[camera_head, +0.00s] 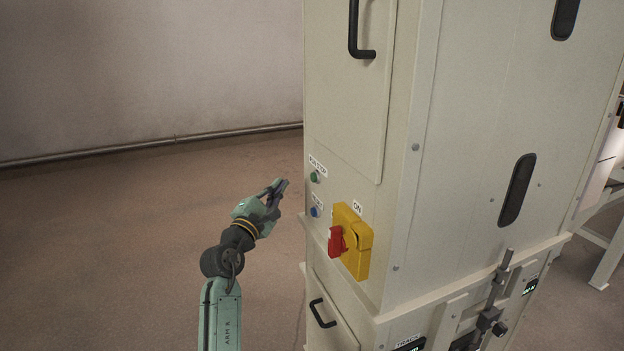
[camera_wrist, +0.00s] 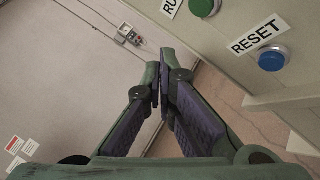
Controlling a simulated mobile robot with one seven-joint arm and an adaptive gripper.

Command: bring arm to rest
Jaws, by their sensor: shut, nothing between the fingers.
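My gripper (camera_head: 279,187) is raised at the left of the beige cabinet (camera_head: 470,130), beside its narrow face with the buttons. In the head view its fingertips are close to the green button (camera_head: 314,177) and a gap shows between them. In the wrist view my gripper (camera_wrist: 158,72) is shut and empty, its two fingers together at the tips. The blue RESET button (camera_wrist: 271,58) and the green button (camera_wrist: 203,6) are to the right of the fingers there. My arm (camera_head: 221,310) reaches up from the bottom of the head view, bent at the wrist.
A yellow switch box (camera_head: 354,241) with a red handle (camera_head: 337,241) sticks out of the cabinet below the buttons. Black door handles (camera_head: 322,313) also stick out. The floor (camera_head: 110,240) to the left is clear up to the wall. A wall box (camera_wrist: 128,34) shows in the wrist view.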

